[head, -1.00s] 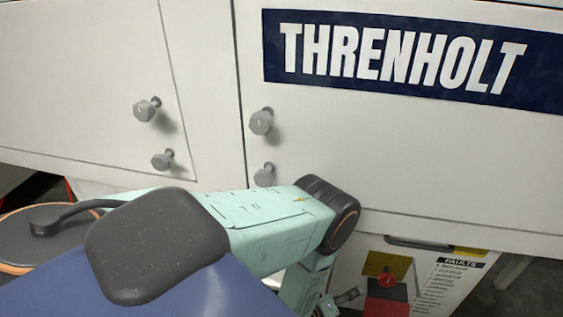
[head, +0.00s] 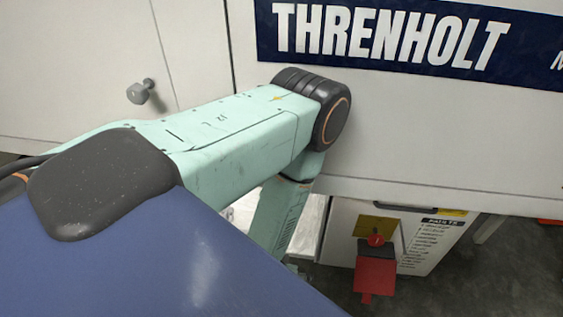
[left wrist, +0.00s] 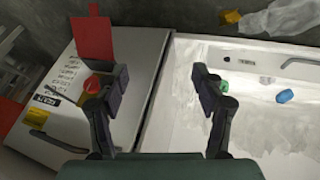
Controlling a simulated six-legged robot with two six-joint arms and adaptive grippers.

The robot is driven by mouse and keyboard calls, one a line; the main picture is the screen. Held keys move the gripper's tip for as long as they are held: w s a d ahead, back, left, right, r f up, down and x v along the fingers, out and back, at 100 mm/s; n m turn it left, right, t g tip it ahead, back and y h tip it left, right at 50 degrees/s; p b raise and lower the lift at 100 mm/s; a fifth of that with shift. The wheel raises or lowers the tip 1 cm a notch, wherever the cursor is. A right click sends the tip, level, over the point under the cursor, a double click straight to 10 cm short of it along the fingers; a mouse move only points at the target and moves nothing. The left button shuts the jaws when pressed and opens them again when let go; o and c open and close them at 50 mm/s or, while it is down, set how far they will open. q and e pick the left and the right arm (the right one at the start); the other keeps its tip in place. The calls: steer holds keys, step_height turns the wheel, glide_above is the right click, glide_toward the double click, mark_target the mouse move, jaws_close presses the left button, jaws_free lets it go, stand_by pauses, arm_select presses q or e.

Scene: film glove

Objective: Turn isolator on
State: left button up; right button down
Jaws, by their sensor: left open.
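The isolator is a red rotary knob (head: 375,240) on a yellow plate (head: 377,225), on the front of a low white cabinet. A red flap (head: 374,277) hangs out beside it. In the left wrist view the knob (left wrist: 94,84) shows just left of one finger, partly covered by it, with the flap (left wrist: 93,38) above. My left gripper (left wrist: 160,78) is open, its fingers apart with nothing between them. The cabinet's edge and a white tray-like surface show beyond the gap. In the head view my left arm hides the gripper. The knob's setting cannot be read.
A large white panel with a THRENHOLT sign (head: 390,35) and a grey door knob (head: 141,91) stands above. The low cabinet has a dark handle (left wrist: 55,141). The white tray (left wrist: 260,120) holds a blue item (left wrist: 285,96) and a green item (left wrist: 222,86).

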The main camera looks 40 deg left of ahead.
arm_select(q)
steer(key=shift+s+a+r+m+g, duration=0.2)
steer(key=shift+s+r, duration=0.1)
steer(key=shift+s, duration=0.25)
steer(key=shift+s+a+r+m+g, duration=0.1)
steer(key=shift+s+a+r, duration=0.15)
steer(key=shift+s, duration=0.3)
steer(key=shift+d, duration=0.1)
